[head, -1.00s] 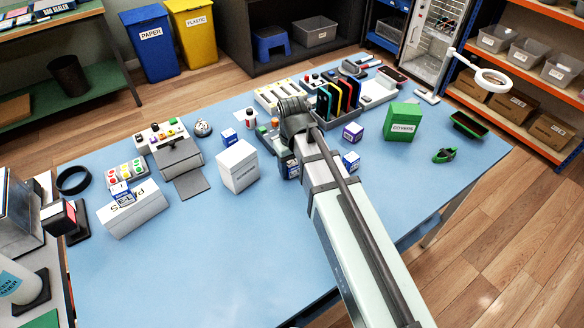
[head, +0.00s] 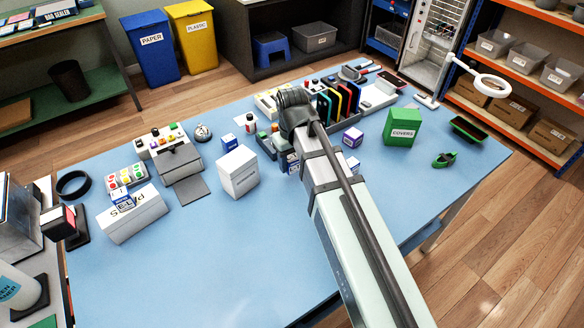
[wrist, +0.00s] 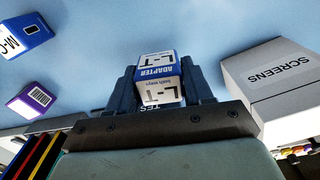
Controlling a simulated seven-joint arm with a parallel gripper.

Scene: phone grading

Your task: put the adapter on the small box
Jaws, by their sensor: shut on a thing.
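My gripper (wrist: 160,85) is shut on the adapter (wrist: 157,72), a small blue and white block with "L-T ADAPTER" lettering. Its blue and white side shows in the head view (head: 291,162), partly hidden behind my arm. No label says "small box". The white SCREENS box (wrist: 268,82) stands to the right of my gripper in the wrist view and to its left in the head view (head: 238,173).
A green COVERS box (head: 402,128) stands at the right. A white box (head: 134,215) lies at the left, with a small blue box on it. A rack of coloured phones (head: 335,103) is behind my gripper. The front of the blue table (head: 190,270) is clear.

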